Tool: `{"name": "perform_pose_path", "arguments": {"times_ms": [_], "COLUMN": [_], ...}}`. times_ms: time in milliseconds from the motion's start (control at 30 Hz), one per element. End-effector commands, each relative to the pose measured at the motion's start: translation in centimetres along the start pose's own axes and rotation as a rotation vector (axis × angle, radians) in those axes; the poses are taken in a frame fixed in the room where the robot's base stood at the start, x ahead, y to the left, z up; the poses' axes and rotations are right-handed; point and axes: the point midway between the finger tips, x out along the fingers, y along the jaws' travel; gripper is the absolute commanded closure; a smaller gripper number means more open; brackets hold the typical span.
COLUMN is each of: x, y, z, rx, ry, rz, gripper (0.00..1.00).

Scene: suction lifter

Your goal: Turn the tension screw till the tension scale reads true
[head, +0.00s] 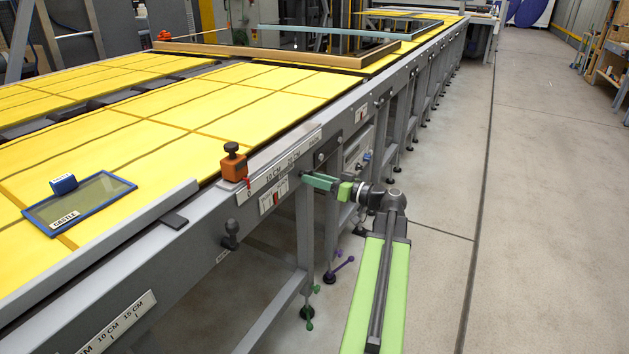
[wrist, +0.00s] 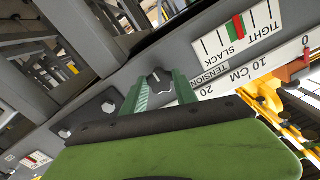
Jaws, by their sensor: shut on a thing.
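The tension screw is a black knob (wrist: 160,80) on the grey rail, seen in the wrist view. My gripper (wrist: 162,84) has its two green fingers on either side of it, shut on it. In the head view my gripper (head: 308,181) reaches the rail's side from the right, and the knob is hidden there. The tension scale (wrist: 210,44) is a white plate marked TIGHT and SLACK, upside down in the wrist view. Its red pointer (wrist: 238,25) overlaps the green band, on the TIGHT side. The scale also shows small in the head view (head: 266,205).
An orange stop (head: 234,167) with a black knob sits on the rail by the ruler (head: 288,166). Another black knob (head: 231,235) sticks out below left. A blue-framed plate (head: 80,205) lies on the yellow table. The floor (head: 555,220) at right is clear.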

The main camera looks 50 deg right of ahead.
Motion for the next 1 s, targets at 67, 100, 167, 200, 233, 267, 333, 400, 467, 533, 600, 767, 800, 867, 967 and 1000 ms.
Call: {"name": "perform_pose_path", "arguments": {"times_ms": [67, 100, 167, 200, 233, 267, 333, 400, 467, 533, 600, 767, 800, 867, 967, 1000], "x": [-0.04, -0.04, -0.04, -0.04, -0.04, -0.04, -0.05, -0.05, -0.05, -0.05, -0.04, -0.03, -0.03, -0.02, -0.05, -0.17], "y": [-0.11, -0.1, -0.1, -0.1, -0.1, -0.1, -0.1, -0.1, -0.1, -0.11, -0.09, -0.05, -0.04, -0.03, -0.02, -0.01], "z": [0.27, 0.27, 0.28, 0.28, 0.28, 0.28, 0.28, 0.29, 0.29, 0.29, 0.25, 0.16, 0.15, 0.12, 0.09, 0.08], "rx": [-0.012, -0.016, -0.02, -0.022, -0.023, -0.023, -0.023, -0.023, -0.022, -0.022, -0.022, -0.021, -0.021, -0.021, -0.02, -0.02], "ry": [-0.008, -0.008, -0.008, -0.008, -0.008, -0.008, -0.008, -0.008, -0.008, -0.008, -0.007, -0.005, -0.004, -0.003, -0.003, -0.002], "rz": [-0.003, -0.003, -0.003, -0.003, -0.003, -0.003, -0.003, -0.003, -0.003, -0.003, -0.002, -0.001, -0.001, -0.001, -0.001, 0.0], "gripper": [1.0, 1.0, 1.0, 1.0, 1.0, 1.0, 1.0, 1.0, 1.0, 0.64, 0.55, 0.44, 0.44, 0.44, 0.44, 0.44]}}
